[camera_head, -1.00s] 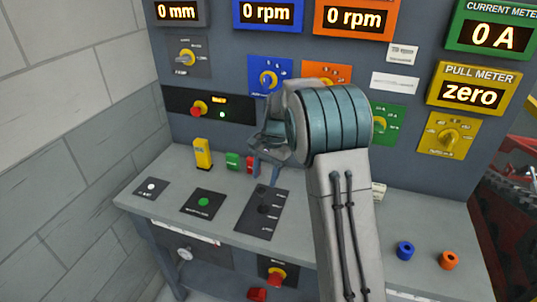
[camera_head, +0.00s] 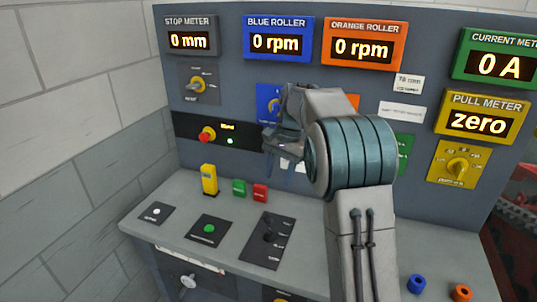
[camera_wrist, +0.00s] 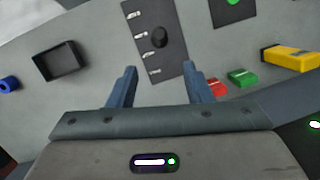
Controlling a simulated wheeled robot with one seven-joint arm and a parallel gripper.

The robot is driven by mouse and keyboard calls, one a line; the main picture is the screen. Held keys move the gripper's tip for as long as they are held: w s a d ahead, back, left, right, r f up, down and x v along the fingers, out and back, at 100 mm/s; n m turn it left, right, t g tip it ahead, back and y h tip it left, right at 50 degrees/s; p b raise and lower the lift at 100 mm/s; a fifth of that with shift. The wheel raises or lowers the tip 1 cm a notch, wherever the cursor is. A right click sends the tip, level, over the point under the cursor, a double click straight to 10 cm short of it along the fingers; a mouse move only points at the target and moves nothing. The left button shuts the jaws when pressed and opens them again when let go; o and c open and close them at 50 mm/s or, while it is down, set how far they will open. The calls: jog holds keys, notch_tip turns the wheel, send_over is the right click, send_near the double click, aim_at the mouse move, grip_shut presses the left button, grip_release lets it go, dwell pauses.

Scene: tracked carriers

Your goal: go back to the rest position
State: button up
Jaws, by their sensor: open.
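My gripper (camera_head: 283,165) hangs in front of the grey panel, above the desk, beyond my raised arm. In the wrist view its two blue-grey fingers (camera_wrist: 160,88) stand apart with nothing between them. Past the fingertips lies a dark plate with a black knob (camera_wrist: 160,38), on the desk top; the plate also shows in the head view (camera_head: 252,251). My arm hides part of the panel's middle, including most of the orange and green dial plates.
A yellow block (camera_head: 209,180), a green block (camera_head: 239,187) and a red block (camera_head: 260,193) stand on the desk. A blue ring (camera_head: 417,284) and an orange ring (camera_head: 461,292) lie at the right. A black tray (camera_wrist: 60,62) shows in the wrist view. A block wall (camera_head: 70,110) bounds the left.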

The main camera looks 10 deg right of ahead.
jog(key=s+d+r+n+t+h, duration=0.1)
jog(key=s+r+n, duration=0.1)
jog(key=s, duration=0.6)
jog(key=s+d+r+n+t, duration=0.1)
jog(key=s+d+r+n, duration=0.1)
jog(key=s, duration=0.6)
jog(key=s+f+n+t, duration=0.1)
jog(key=s+f+n, duration=0.1)
jog(key=s, duration=0.5)
jog(key=s+d+f+n+t+h, duration=0.1)
jog(key=s+f, duration=0.3)
jog(key=s, duration=0.4)
jog(key=shift+n, duration=0.5)
